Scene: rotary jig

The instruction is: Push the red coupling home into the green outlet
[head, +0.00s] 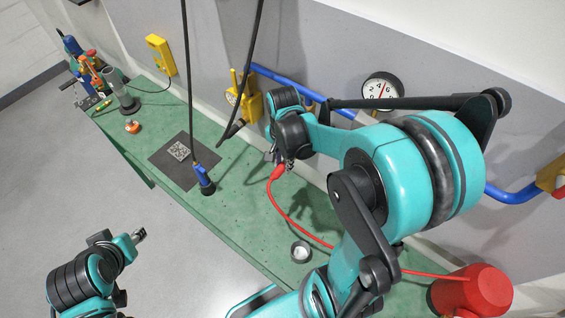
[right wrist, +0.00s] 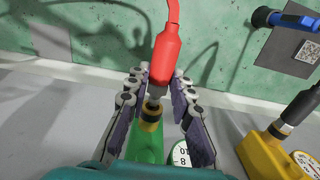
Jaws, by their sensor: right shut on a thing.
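The red coupling (right wrist: 164,58), with a red hose behind it, is between the fingers of my right gripper (right wrist: 160,92), which is shut on it. Its metal nose points at the brass tip (right wrist: 150,113) of the green outlet (right wrist: 146,145). The two are roughly in line and look very close or touching; I cannot tell how far they are engaged. In the head view my right gripper (head: 277,156) is by the wall, and the red coupling (head: 277,173) shows below it. The outlet is hidden there by my arm. My left gripper (head: 138,236) is away from the bench; its jaw opening is unclear.
A yellow outlet (head: 249,104) is on the wall to the left of my right gripper. A tape roll (head: 300,251) and a red reel (head: 478,292) are nearer.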

